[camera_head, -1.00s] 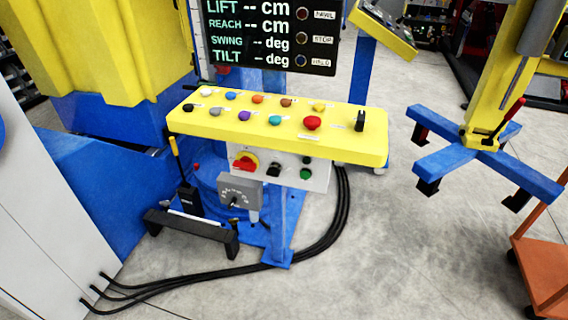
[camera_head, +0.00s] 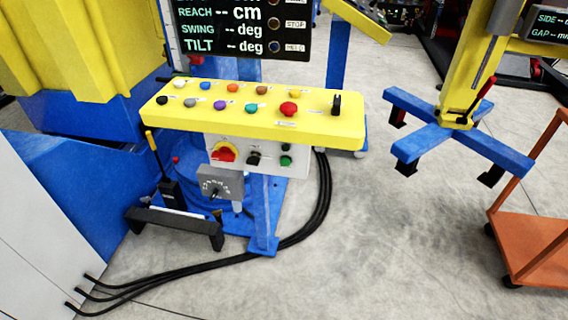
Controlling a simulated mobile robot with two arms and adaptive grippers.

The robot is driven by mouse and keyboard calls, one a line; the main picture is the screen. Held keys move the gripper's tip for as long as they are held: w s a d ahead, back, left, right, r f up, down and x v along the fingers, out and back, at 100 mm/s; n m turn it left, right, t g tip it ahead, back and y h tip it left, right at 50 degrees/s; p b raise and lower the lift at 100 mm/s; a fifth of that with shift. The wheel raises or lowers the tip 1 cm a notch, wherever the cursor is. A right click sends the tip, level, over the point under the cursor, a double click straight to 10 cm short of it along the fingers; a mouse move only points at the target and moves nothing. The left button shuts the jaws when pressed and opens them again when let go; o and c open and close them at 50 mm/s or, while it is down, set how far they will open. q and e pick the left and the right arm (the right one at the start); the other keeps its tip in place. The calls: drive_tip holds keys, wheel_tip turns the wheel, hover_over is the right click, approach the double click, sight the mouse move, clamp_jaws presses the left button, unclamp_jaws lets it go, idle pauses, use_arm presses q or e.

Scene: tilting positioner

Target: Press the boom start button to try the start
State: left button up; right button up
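A yellow control console (camera_head: 335,132) stands in the middle on a blue post. Its top carries two rows of coloured buttons, including white, blue, orange, brown, yellow, black, grey, purple and teal ones. A larger red mushroom button (camera_head: 289,108) and a black lever switch (camera_head: 336,104) are towards the right. The grey panel below has a red-and-yellow rotary switch (camera_head: 223,153), a black knob (camera_head: 253,158) and a green button (camera_head: 286,161). The labels are too small to read, so I cannot tell which is the boom start button. Neither gripper is in view.
A display (camera_head: 240,30) behind the console shows dashes for REACH, SWING and TILT. Black cables (camera_head: 322,190) run along the floor. A yellow column on a blue cross-shaped base (camera_head: 430,140) and an orange cart (camera_head: 535,250) stand right. Floor between is clear.

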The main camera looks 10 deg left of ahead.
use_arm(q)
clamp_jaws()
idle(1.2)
